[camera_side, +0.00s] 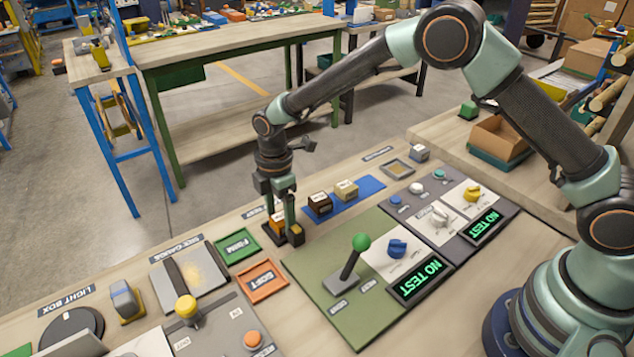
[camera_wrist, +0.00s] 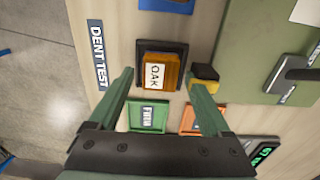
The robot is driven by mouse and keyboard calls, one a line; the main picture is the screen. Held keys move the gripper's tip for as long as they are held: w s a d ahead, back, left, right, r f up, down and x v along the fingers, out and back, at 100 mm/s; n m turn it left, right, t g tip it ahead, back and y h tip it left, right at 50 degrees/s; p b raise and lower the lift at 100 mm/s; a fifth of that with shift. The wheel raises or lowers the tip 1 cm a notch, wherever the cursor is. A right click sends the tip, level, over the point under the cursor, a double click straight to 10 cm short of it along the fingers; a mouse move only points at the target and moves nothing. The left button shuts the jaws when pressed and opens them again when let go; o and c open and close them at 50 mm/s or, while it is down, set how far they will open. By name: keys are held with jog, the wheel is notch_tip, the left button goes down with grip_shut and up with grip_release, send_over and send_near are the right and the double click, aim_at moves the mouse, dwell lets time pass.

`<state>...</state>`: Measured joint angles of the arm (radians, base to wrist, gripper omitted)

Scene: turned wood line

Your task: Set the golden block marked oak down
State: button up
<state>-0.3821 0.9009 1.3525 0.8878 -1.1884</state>
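The golden block marked OAK (camera_wrist: 172,72) sits on a dark square pad (camera_wrist: 146,47) beside the DENT TEST label (camera_wrist: 97,52). In the side view the block (camera_side: 278,220) shows partly between the fingers. My gripper (camera_wrist: 165,76) is open, with a finger on each side of the block and a visible gap at both sides in the wrist view. In the side view my gripper (camera_side: 281,218) reaches down around it, low over the table. The block's underside is hidden.
A black and yellow piece (camera_wrist: 205,72) stands close beside the right finger. The green FIRM tray (camera_side: 238,246) and orange SOFT tray (camera_side: 262,280) lie near. A blue mat (camera_side: 369,186) holds dark and pale blocks. A green-knobbed lever (camera_side: 352,258) stands to the right.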

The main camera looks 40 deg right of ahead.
aim_at(280, 218)
jog(key=s+d+r+m+t, duration=0.1)
jog(key=d+r+m, duration=0.1)
jog(key=r, duration=0.7)
jog(key=s+d+r+m, duration=0.1)
jog(key=d+r, duration=0.1)
jog(key=r, duration=0.7)
jog(key=s+d+r+m+t, duration=0.2)
jog(key=s+d+m, duration=0.5)
jog(key=s, duration=0.1)
jog(key=s+d+r+m+t, duration=0.2)
jog(key=s+d+r+m, duration=0.1)
jog(key=s+d+m, duration=0.5)
jog(key=shift+s+t, duration=0.25)
jog(key=shift+t, duration=0.05)
